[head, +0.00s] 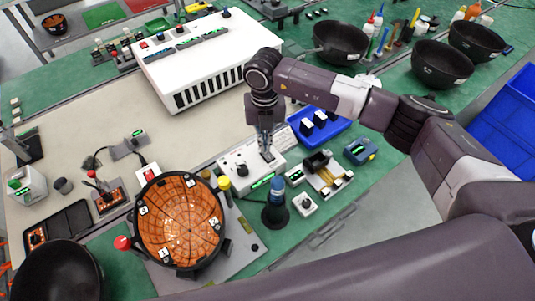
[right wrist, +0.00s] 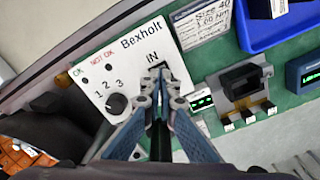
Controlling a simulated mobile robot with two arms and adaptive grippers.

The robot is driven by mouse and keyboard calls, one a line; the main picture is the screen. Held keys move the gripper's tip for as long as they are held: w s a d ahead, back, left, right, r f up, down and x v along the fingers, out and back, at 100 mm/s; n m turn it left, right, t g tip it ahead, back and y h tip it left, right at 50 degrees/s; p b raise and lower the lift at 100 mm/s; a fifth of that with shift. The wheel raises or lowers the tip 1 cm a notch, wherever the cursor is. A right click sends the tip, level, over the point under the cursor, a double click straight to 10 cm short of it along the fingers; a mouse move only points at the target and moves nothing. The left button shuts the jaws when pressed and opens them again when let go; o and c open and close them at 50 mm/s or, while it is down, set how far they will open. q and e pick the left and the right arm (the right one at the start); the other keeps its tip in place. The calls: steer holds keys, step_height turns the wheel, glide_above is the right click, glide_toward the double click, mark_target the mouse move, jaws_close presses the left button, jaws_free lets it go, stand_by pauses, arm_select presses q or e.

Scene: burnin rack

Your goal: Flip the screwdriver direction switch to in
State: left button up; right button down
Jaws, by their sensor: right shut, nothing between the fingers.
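The white screwdriver control box (head: 238,166), labelled Bexholt, sits on the green bench; it also shows in the right wrist view (right wrist: 113,63). Its face has a round black knob (right wrist: 117,104) beside the numbers 1, 2 and 3. The dark direction switch (right wrist: 157,67) is just below the printed IN, partly hidden by my fingertips; I cannot tell its position. My right gripper (head: 267,153) points down at that end of the box, shut and empty. In the right wrist view its fingertips (right wrist: 160,88) are at the switch; contact is unclear. My left gripper is out of view.
A round orange-lined fixture (head: 180,222) stands left of the box. A blue-topped dark post (head: 276,205) stands in front. A metal-railed fixture (head: 325,174) and a blue tray (head: 340,124) are to the right. A large white slotted unit (head: 195,60) stands behind.

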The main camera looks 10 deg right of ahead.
steer(key=shift+s+f+b, duration=0.1)
steer(key=shift+f+b, duration=0.7)
steer(key=shift+f, duration=0.2)
stand_by(0.3)
steer(key=shift+r+p, duration=0.55)
steer(key=shift+r, duration=0.25)
steer(key=shift+r+p, duration=1.45)
steer(key=shift+r, duration=1.3)
steer(key=shift+d, duration=0.1)
